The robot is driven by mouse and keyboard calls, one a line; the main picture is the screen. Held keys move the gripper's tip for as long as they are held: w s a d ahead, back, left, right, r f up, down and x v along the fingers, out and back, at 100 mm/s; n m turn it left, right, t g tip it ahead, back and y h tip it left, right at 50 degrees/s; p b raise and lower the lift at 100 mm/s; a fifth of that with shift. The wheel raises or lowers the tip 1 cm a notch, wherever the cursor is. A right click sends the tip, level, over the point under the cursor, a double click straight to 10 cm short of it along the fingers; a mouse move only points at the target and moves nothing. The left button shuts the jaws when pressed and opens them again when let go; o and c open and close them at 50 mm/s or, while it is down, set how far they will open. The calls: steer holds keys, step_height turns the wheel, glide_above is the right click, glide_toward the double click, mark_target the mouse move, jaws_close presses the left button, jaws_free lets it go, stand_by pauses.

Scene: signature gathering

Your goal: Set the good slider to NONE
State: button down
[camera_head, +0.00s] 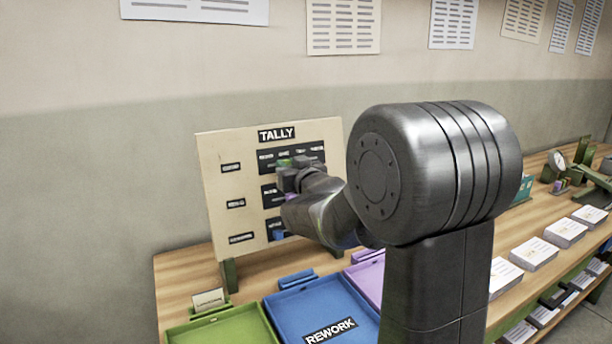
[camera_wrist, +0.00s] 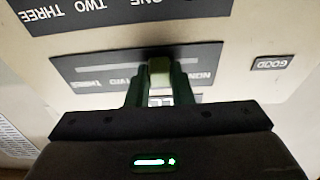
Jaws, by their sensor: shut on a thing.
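The tally board (camera_head: 215,205) stands upright at the back of the table. Its top row is the good row, labelled GOOD (camera_wrist: 273,63), with a dark slider strip (camera_wrist: 85,73) marked NONE, TWO and THREE where visible. My gripper (camera_head: 284,165) is at this top row. The knob sits between the NONE (camera_wrist: 196,77) and TWO (camera_wrist: 124,80) marks. The mark behind the fingers is largely hidden.
Below on the board are two more slider rows, with a blue knob (camera_head: 278,236) at the bottom. Green (camera_head: 225,333), blue (camera_head: 285,312) and purple (camera_head: 368,275) trays lie in front of the board. Paper stacks (camera_head: 534,252) line the right of the table.

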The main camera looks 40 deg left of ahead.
mark_target(265, 164)
steer(key=s+b, duration=0.1)
steer(key=s+a, duration=0.1)
steer(key=s+a+b, duration=0.1)
steer(key=s, duration=0.1)
steer(key=shift+b, duration=0.35)
steer(key=c, duration=1.6)
jaws_free()
steer(key=o, duration=0.3)
steer(key=shift+s+a, duration=0.15)
steer(key=shift+s, duration=0.1)
